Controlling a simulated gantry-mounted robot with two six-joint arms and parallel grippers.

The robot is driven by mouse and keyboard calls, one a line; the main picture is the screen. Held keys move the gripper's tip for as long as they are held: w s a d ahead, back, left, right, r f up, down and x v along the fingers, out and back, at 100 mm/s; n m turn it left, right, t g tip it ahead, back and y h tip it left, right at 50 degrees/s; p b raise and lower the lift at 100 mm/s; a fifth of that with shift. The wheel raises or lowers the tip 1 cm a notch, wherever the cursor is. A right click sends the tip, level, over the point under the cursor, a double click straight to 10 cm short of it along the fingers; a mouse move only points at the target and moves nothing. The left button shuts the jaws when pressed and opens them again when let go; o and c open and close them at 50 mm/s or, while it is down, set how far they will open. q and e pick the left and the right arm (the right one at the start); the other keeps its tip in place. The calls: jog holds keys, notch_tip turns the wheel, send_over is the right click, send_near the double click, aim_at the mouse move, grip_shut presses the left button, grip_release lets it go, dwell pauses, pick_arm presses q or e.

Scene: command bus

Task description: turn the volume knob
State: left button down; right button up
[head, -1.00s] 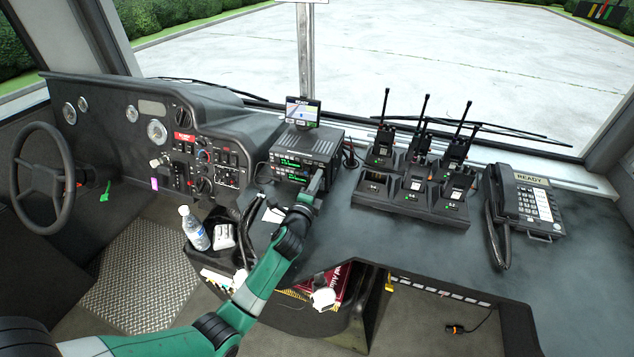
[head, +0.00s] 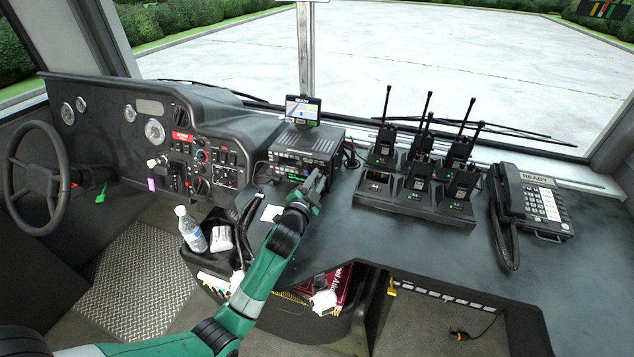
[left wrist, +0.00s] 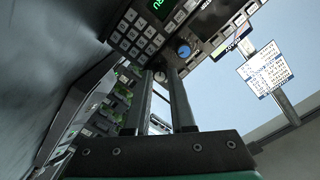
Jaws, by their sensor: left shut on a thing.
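The radio unit (head: 306,145) sits on the dash with a small screen (head: 303,110) on top. Its front panel also shows in the left wrist view (left wrist: 205,33), tilted, with a lit green display (left wrist: 180,14), a keypad (left wrist: 135,35), a blue round knob (left wrist: 183,50) and a small pale knob (left wrist: 160,76). My left gripper (head: 318,176) is at the right part of the radio's front. In the left wrist view its fingertips (left wrist: 160,74) are shut on the pale knob, beside the blue one. No label on either knob is readable. My right gripper is not in view.
Several handheld radios stand in a charger (head: 410,208) to the right, with a desk phone (head: 535,205) beyond. A bin with a water bottle (head: 191,230) lies left of my arm. A steering wheel (head: 40,180) is at far left.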

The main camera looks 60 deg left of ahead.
pick_arm(q)
jog(key=shift+n, duration=0.8)
jog(key=shift+b, duration=0.3)
jog(key=c, duration=0.8)
grip_release()
jog(key=shift+o, duration=0.2)
jog(key=p+v, duration=0.1)
jog(key=v, duration=1)
jog(key=shift+s+d+p, duration=0.25)
jog(key=shift+s+p, duration=0.05)
